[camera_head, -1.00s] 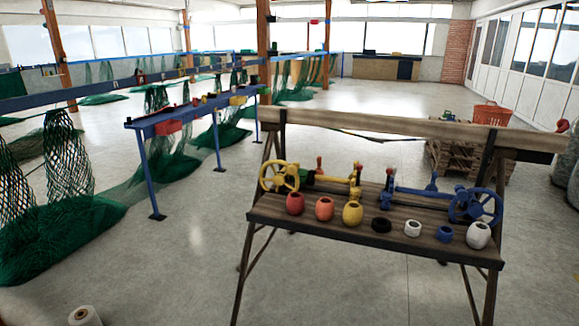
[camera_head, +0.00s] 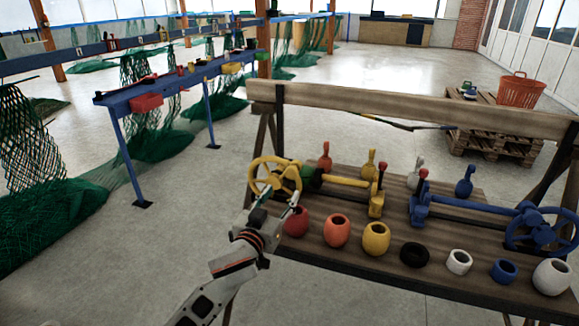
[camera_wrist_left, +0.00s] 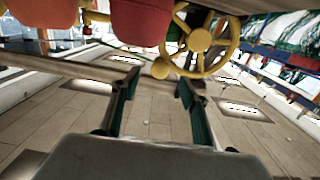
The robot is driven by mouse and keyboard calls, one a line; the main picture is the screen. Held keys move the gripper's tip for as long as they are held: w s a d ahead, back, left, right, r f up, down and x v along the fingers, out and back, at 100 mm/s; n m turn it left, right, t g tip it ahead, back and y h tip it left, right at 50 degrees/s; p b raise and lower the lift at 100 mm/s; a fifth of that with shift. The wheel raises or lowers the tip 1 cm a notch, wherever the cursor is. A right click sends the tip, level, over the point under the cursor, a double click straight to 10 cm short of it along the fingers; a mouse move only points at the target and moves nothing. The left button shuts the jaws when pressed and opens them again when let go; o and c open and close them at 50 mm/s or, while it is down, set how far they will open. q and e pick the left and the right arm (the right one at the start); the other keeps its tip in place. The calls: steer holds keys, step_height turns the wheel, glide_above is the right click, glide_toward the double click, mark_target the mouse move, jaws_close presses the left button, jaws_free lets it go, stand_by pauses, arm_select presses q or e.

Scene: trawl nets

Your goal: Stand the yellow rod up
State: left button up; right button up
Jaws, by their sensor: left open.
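The yellow rod (camera_head: 346,181) lies level above the wooden bench (camera_head: 330,262) in the head view. It runs from near a yellow handwheel (camera_head: 275,178) to a yellow block (camera_head: 376,205) beside a red-topped lever. My left gripper (camera_head: 280,200) is open and empty, in front of the handwheel and left of the red pot (camera_head: 295,222). In the left wrist view the open fingers (camera_wrist_left: 157,88) point toward the handwheel (camera_wrist_left: 207,40), with the red pot (camera_wrist_left: 141,20) close by. The rod cannot be made out clearly there. My right gripper is out of view.
A blue rod assembly (camera_head: 470,206) lies to the right. A wooden beam (camera_head: 400,113) crosses behind.

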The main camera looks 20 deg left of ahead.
mark_target(290, 174)
arm_select(q)
steer(key=w, duration=0.7)
steer(key=shift+w+r+b, duration=0.3)
steer(key=shift+r+b, duration=0.1)
steer(key=shift+w, duration=0.35)
steer(key=shift+w+r, duration=0.1)
steer(key=shift+w, duration=0.15)
jaws_close()
steer(key=shift+r, duration=0.1)
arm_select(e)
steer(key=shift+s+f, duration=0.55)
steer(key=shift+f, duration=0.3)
